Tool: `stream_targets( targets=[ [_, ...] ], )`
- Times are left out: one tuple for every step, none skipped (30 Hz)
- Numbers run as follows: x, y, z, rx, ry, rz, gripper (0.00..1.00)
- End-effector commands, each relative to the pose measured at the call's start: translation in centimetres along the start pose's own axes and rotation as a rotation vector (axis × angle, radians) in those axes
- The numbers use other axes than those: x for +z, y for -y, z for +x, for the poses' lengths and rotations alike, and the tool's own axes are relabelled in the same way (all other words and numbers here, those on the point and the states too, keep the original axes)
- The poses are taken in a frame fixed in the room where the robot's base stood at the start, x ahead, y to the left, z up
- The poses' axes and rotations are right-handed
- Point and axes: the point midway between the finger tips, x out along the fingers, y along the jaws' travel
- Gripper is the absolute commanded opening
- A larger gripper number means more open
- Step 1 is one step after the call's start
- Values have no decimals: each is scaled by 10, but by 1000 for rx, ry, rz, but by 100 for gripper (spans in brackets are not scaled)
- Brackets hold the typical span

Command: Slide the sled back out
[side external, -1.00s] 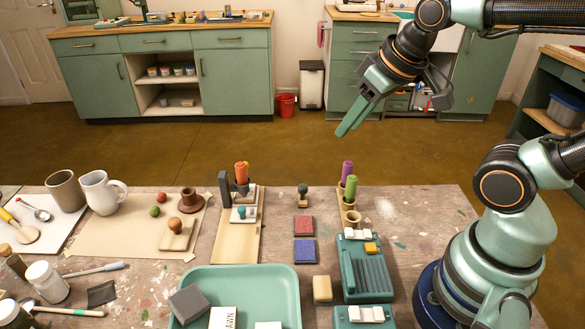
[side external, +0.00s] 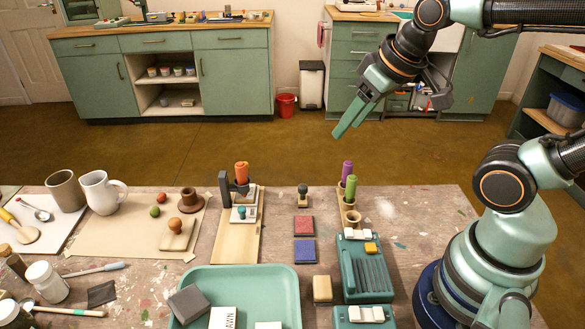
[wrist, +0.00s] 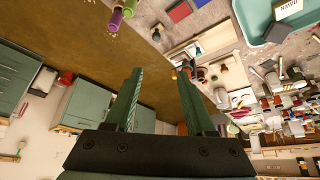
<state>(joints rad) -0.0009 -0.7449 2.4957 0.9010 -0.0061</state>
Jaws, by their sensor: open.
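A long pale wooden board (side external: 237,243) lies on the table left of centre. On its far part sits what looks like the sled, a small pale plate (side external: 249,215) with a teal knob (side external: 240,212). A dark upright bracket (side external: 225,190) and an orange-handled piece (side external: 241,172) stand at the board's far end; how far the sled sits under them is hard to tell. My gripper (side external: 344,131) is open and empty, high beyond the table's far edge, well right of the board. In the wrist view its two green fingers (wrist: 160,74) are spread with nothing between them.
Red (side external: 304,226) and blue (side external: 304,251) pads and a small stamp (side external: 303,195) lie right of the board. A holder with purple and green sticks (side external: 348,190) stands further right. A green tray (side external: 285,277) is in front; mugs (side external: 102,192) stand left.

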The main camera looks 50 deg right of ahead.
Motion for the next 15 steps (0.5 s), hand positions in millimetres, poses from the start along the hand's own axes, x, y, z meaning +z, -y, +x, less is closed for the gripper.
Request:
stream_targets(
  targets=[
    [-2, 1, 0, -2, 5, -16, 54],
    [-4, 2, 1, -4, 12, -32, 54],
    [-8, 4, 1, -7, 22, -62, 54],
    [-12, 6, 2, -10, 32, -90, 54],
    [-16, 8, 3, -14, 44, -123, 54],
    [-22, 11, 4, -20, 60, -175, 54],
    [-27, 14, 6, -26, 73, -218, 54],
    [-32, 16, 8, -33, 87, -264, 54],
    [-40, 20, 12, -42, 107, -326, 54],
    [-45, 24, 15, -50, 121, -374, 54],
    [-50, 27, 18, -58, 134, -421, 54],
    [-57, 32, 22, -69, 151, -482, 54],
    [-62, 35, 26, -79, 164, -529, 54],
    [-66, 39, 30, -88, 177, -575, 54],
    [-73, 44, 36, -101, 192, -638, 54]
  ],
)
